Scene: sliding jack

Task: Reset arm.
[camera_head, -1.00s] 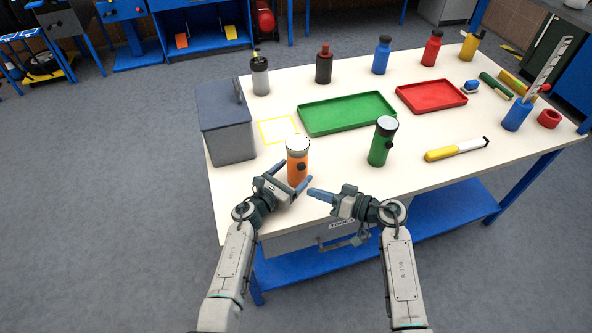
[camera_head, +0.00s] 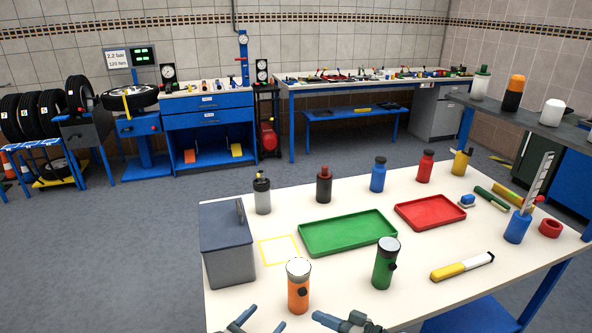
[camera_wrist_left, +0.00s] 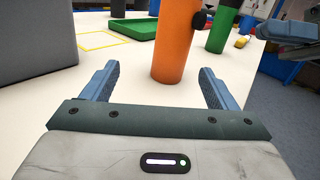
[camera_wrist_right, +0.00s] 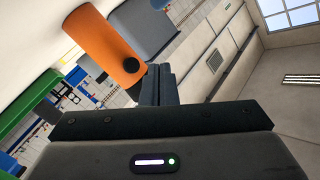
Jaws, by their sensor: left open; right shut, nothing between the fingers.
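My left gripper (camera_head: 262,322) is at the bottom edge of the head view, near the table's front. It is open and empty. In the left wrist view (camera_wrist_left: 160,70) its two blue-grey fingers stand apart, with the orange flashlight (camera_wrist_left: 172,45) standing upright just beyond them. My right gripper (camera_head: 318,316) is just to its right, partly cut off by the bottom edge. In the right wrist view (camera_wrist_right: 155,70) its fingers are together with nothing between them, and the view is rolled sideways. The orange flashlight (camera_head: 298,287) stands upright on the table, apart from both grippers.
A green flashlight (camera_head: 386,264) stands right of the orange one. A grey bin (camera_head: 228,250) stands at the table's left. The yellow-outlined square (camera_head: 279,250) is empty.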

